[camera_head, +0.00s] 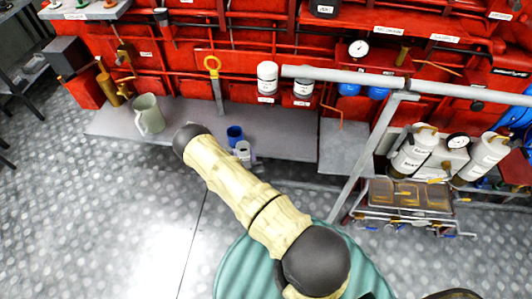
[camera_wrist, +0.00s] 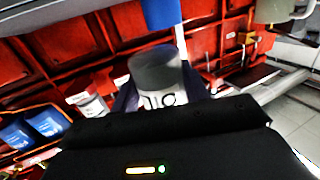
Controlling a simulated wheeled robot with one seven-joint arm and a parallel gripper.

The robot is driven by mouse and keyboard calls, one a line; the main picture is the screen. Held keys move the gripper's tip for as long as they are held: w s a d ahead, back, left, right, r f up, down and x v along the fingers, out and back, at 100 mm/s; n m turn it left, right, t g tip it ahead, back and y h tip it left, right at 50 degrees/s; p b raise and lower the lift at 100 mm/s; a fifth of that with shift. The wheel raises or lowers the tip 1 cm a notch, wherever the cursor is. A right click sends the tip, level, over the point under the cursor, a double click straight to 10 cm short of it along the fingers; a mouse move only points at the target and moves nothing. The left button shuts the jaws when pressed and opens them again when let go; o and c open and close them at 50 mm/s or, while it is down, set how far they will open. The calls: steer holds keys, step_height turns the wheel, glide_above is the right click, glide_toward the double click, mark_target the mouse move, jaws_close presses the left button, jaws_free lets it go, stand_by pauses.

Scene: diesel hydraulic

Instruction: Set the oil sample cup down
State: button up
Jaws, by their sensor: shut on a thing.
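The oil sample cup (camera_head: 243,148) is small and pale grey in the head view, over the grey ledge (camera_head: 285,142). In the wrist view it is a white cup with a dark grey end (camera_wrist: 160,66) and dark lettering, partly hidden by my gripper's black body. My gripper (camera_wrist: 160,92) is shut on the cup, with a dark finger on each side. In the head view my gripper (camera_head: 243,155) shows only as a small part beyond my arm. Whether the cup touches the ledge I cannot tell.
A blue cup (camera_head: 235,133) stands just behind the held cup and shows in the wrist view (camera_wrist: 161,12). A grey-green pitcher (camera_head: 149,115) stands to the left on the ledge. A sloping grey rail (camera_head: 372,150) is to the right. Bare ledge lies right of the cup.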

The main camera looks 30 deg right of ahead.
steer(key=w+d+f+b, duration=0.1)
steer(key=w+b, duration=0.1)
steer(key=b, duration=0.2)
steer(key=w+d+f+n+y+b, duration=0.1)
steer(key=w+d+b, duration=0.1)
steer(key=b, duration=0.3)
steer(key=w+d+y+b, duration=0.1)
steer(key=w+d+b, duration=0.1)
steer(key=w+b, duration=0.1)
steer(key=shift+w+d+f+n+b, duration=0.3)
steer(key=shift+f+b, duration=0.1)
steer(key=shift+b, duration=0.3)
steer(key=d+r+n+y+b, duration=0.1)
steer(key=d+r+y+b, duration=0.2)
steer(key=b, duration=0.7)
steer(key=d+r, duration=0.2)
steer(key=d, duration=0.2)
steer(key=shift+w+d+r+n, duration=0.2)
steer(key=shift+w+d+n, duration=0.05)
steer(key=shift+w+n, duration=0.1)
steer(key=b, duration=0.2)
glide_above(266, 144)
steer(key=shift+s+f, duration=0.15)
steer(key=shift+f, duration=3)
steer(key=shift+f+b, duration=0.5)
steer(key=shift+f, duration=1.4)
